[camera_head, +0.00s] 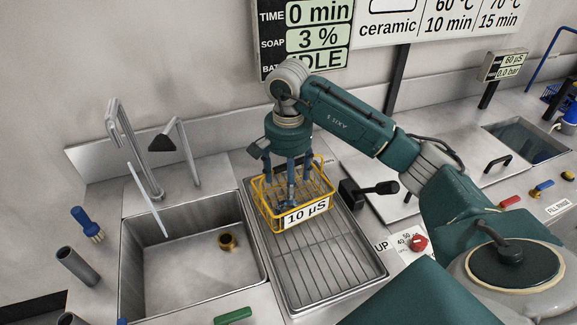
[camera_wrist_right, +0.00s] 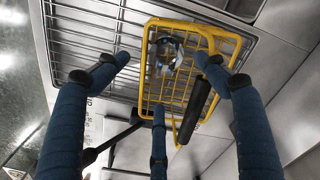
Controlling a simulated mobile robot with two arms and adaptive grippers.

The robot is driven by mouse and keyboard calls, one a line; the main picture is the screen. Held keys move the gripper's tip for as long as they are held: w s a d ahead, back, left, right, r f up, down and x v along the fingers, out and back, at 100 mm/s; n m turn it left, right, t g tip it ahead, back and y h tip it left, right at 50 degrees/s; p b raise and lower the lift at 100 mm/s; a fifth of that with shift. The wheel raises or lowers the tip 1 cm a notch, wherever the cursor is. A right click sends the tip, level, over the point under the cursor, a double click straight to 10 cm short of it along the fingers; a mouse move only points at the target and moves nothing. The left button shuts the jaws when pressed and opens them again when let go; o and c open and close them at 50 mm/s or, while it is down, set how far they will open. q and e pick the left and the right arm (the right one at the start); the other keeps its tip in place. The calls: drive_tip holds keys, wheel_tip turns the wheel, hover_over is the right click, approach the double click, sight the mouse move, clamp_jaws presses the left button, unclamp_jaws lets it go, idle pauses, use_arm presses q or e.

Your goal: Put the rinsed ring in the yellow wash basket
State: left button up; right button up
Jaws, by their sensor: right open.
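The yellow wire wash basket (camera_head: 259,197) stands on the metal drain rack (camera_head: 330,262) right of the sink. It also shows in the wrist view (camera_wrist_right: 181,92). A small grey-metal ring-like piece (camera_wrist_right: 168,53) with a notched edge lies on the basket's mesh in the wrist view; whether it is the rinsed ring I cannot tell. My right gripper (camera_head: 291,190) points down over the basket, its three fingers spread and apart. Nothing shows between the fingertips. The fingers hide part of the basket in the head view. My left gripper is not in view.
A black-handled lever (camera_head: 372,189) is close right of the basket. A water-filled tank (camera_head: 525,140) is at far right.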

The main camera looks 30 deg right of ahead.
wheel_tip(320, 180, up, 7)
idle(0.3)
drive_tip(key=shift+f, duration=0.1)
